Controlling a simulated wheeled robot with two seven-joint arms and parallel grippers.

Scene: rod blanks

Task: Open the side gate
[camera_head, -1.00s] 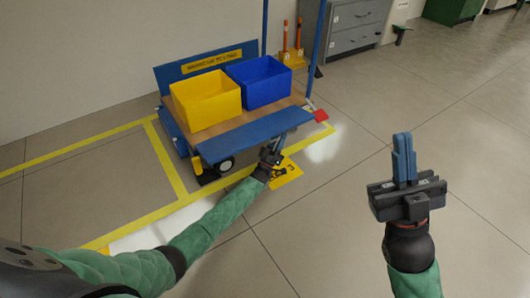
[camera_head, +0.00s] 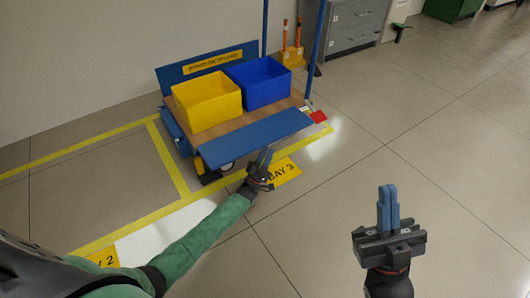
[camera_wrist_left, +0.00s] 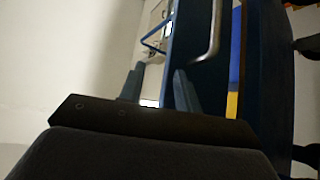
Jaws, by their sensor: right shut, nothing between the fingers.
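The side gate (camera_head: 258,138) is a long blue panel along the front of a blue cart in the head view. It lies below the edge of the wooden deck (camera_head: 237,122), which shows bare above it; its exact tilt is hard to tell. My left gripper (camera_head: 265,158) is just in front of the gate, apart from it in the head view. In the left wrist view its fingers (camera_wrist_left: 156,86) are spread with nothing held, and a dark blue panel with a bent metal bar (camera_wrist_left: 211,42) shows beyond them. My right gripper (camera_head: 388,205) is shut and empty, far right of the cart.
A yellow bin (camera_head: 207,102) and a blue bin (camera_head: 261,82) stand on the deck. A yellow floor sign (camera_head: 284,173) lies below the cart's front. Grey drawers (camera_head: 349,27) stand behind. The floor at right is clear.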

